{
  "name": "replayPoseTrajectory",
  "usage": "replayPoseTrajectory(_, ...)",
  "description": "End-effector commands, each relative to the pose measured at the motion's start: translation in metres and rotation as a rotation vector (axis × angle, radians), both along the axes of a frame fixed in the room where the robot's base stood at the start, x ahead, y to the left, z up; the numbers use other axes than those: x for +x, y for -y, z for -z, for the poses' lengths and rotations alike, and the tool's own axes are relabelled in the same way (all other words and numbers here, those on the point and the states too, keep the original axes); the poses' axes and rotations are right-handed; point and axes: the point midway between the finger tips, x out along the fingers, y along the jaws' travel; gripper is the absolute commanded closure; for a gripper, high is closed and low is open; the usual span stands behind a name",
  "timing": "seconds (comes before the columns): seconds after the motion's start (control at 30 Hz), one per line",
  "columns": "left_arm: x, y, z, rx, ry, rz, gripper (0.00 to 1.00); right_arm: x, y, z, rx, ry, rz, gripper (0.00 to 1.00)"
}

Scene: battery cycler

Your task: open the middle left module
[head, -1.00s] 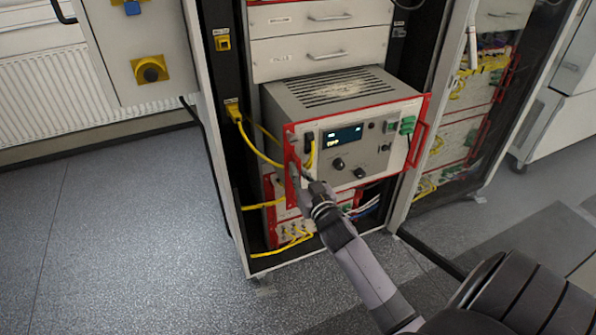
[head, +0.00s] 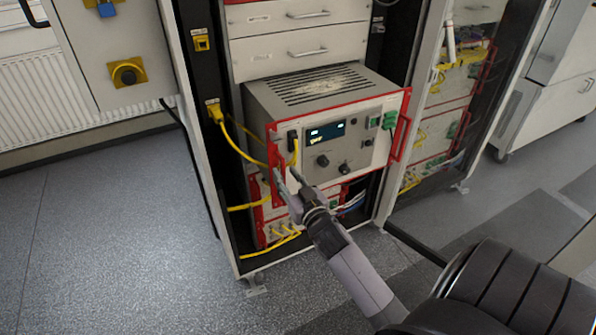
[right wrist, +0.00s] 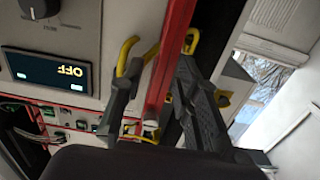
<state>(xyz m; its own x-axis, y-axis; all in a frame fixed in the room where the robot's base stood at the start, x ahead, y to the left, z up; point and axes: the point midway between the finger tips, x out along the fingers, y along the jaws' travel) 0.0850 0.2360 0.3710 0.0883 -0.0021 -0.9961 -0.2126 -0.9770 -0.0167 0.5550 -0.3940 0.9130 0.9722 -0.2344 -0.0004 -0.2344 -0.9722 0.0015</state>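The middle left module (head: 360,152) is a grey box with a red-edged front, a dark display, knobs and a vented top. It juts forward from the left cabinet in the head view. It has a red handle (head: 401,138) at its right and a red left edge (head: 272,150). My right gripper (head: 286,180) is at that left edge, low on the front. In the right wrist view, its fingers (right wrist: 162,95) stand apart with the red bar (right wrist: 170,60) between them; whether they touch it I cannot tell. My left gripper is not in view.
White drawers (head: 300,45) sit above the module, and a lower red-edged module (head: 270,230) with yellow cables sits below. A yellow cable (head: 240,150) hangs close to the left edge. A neighbouring cabinet (head: 435,130) stands at right. The floor (head: 110,230) at left is clear.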

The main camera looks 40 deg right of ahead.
Motion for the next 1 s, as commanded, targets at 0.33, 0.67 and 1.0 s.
replayPoseTrajectory(0.33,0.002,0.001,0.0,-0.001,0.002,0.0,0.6,-0.07,-0.017,0.001,0.003,-0.002,0.001,0.7)
replayPoseTrajectory(0.67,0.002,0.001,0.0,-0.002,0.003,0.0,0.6,-0.089,-0.022,0.0,0.002,0.0,0.0,0.7)
replayPoseTrajectory(1.0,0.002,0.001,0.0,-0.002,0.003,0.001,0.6,-0.089,-0.022,0.0,0.002,0.0,0.0,0.7)
